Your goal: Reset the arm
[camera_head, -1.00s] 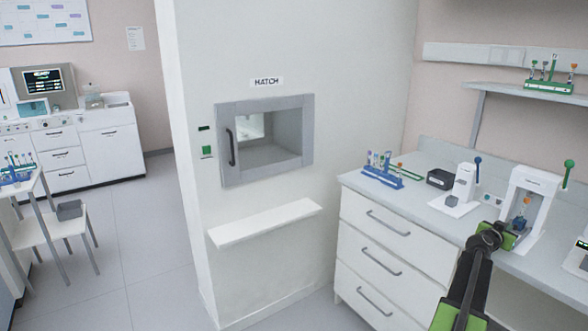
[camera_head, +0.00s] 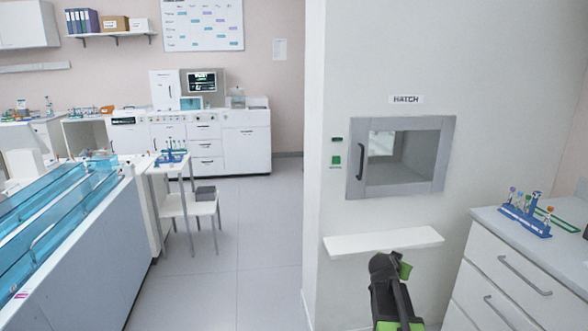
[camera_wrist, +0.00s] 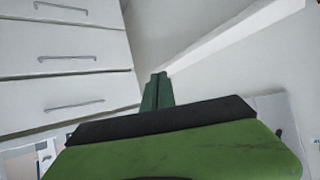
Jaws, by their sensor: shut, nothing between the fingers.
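My arm rises from the bottom of the head view, green and black, with my gripper (camera_head: 402,268) at its upper end, in front of the white shelf below the hatch. In the wrist view my gripper's dark green fingers (camera_wrist: 157,92) are together and hold nothing. The fingers point up the picture, toward the white wall beside the drawers. No object is at the fingertips.
The hatch (camera_head: 402,157) is in the white wall, with a shelf (camera_head: 383,242) under it. A drawer cabinet (camera_head: 515,265) with a blue tube rack (camera_head: 526,217) stands at the right. A small white table (camera_head: 190,204) stands left of centre. Grey floor (camera_head: 225,265) between is clear.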

